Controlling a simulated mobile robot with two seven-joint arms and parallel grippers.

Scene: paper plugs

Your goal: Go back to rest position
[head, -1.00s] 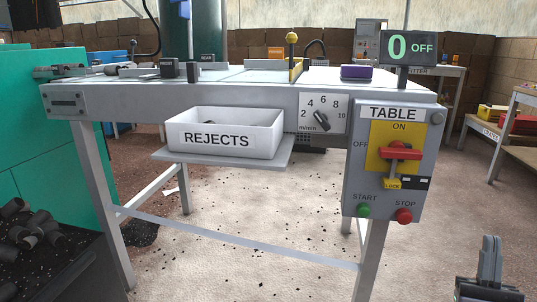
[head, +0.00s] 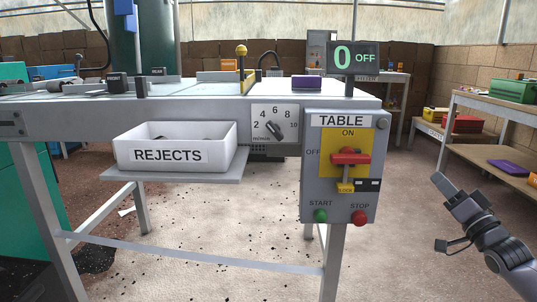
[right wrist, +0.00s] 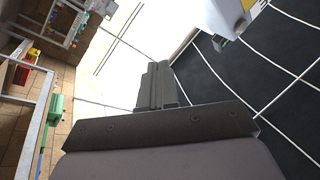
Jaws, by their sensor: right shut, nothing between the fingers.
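My right gripper (head: 452,192) is at the lower right of the head view, to the right of the table's control box and apart from it. Its fingers are together with nothing between them, and they point up and to the left. In the right wrist view the closed fingers (right wrist: 157,84) show in the middle. My left gripper is in neither view. The control box (head: 312,190) has a red switch handle (head: 350,157), a green START button and a red STOP button. The display (head: 354,57) above it reads 0 OFF.
The grey table (head: 200,112) fills the left and middle. A white REJECTS bin (head: 215,157) sits on its front shelf (head: 170,178). At the right, a rack (head: 512,120) holds a green crate (head: 513,91). Speckled open floor (head: 410,250) lies between table and rack.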

